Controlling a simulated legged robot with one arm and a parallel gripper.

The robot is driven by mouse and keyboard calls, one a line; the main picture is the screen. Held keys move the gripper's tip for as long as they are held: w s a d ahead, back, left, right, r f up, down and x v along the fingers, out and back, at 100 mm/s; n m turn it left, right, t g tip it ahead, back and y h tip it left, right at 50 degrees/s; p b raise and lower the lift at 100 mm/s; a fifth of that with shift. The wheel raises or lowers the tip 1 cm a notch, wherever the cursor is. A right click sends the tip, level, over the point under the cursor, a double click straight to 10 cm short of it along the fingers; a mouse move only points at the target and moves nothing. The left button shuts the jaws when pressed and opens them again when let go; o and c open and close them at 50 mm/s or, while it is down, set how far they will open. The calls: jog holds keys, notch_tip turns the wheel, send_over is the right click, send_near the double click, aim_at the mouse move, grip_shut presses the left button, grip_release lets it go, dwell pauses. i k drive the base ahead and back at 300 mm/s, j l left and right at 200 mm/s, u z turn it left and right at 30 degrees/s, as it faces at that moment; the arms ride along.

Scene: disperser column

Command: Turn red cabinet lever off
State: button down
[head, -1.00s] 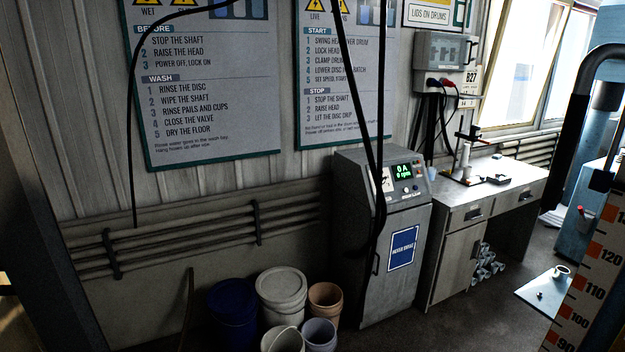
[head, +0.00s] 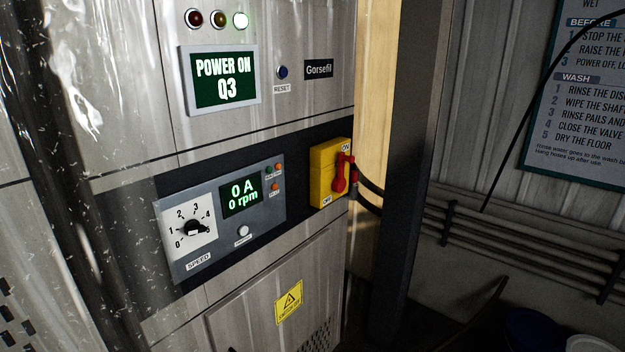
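The red lever (head: 341,174) sits on a yellow switch box (head: 324,188) at the right edge of the grey cabinet (head: 260,272). "ON" is marked at the top of the box and "OFF" at the bottom. The lever's exact setting is hard to tell from this angle. My gripper is not in view.
A dark upright post (head: 405,170) stands just right of the cabinet. Pipes (head: 520,245) run along the wall behind it. A blue bucket (head: 530,328) and a pale bucket (head: 592,343) stand at the lower right. Shiny clear sheeting (head: 95,100) hangs at the left.

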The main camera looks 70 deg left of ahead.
aim_at(339, 182)
jog(key=u, duration=1.95)
